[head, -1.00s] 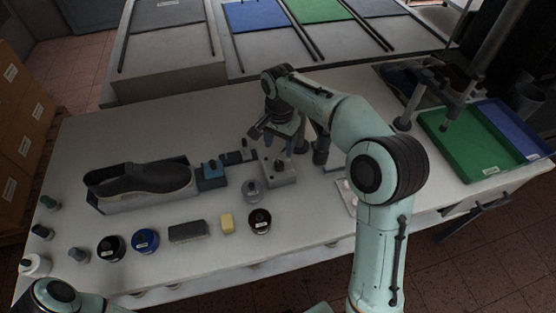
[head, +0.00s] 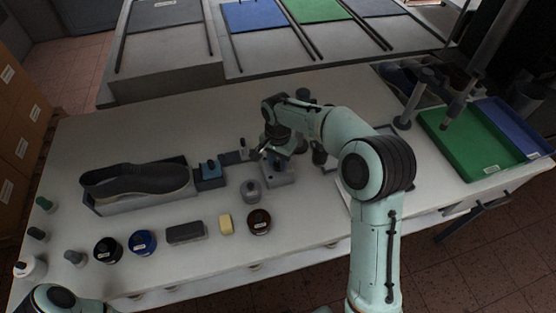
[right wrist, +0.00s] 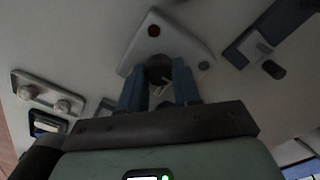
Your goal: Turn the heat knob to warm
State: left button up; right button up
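A small light-coloured box (head: 281,178) stands on the table, partly hidden under my right gripper (head: 270,155). In the right wrist view the box (right wrist: 143,45) carries a red dot and a round dark knob (right wrist: 158,64). A pale mark shows near the knob; I cannot read any setting. The two blue fingers of my right gripper (right wrist: 159,82) are apart, one on each side of the knob. I cannot tell whether they touch it. My left gripper is out of view; only part of my left arm shows at bottom left.
A blue-topped block (head: 209,172) is left of the box. A green tray (head: 470,145) is at right.

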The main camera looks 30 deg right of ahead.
jog(key=shift+c, duration=0.4)
jog(key=shift+m, duration=0.3)
jog(key=m, duration=0.5)
jog(key=shift+r, duration=0.1)
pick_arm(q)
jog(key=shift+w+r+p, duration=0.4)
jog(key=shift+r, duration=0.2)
pick_arm(e)
jog(key=m, duration=0.6)
jog(key=o, duration=1.1)
jog(key=shift+c, duration=0.2)
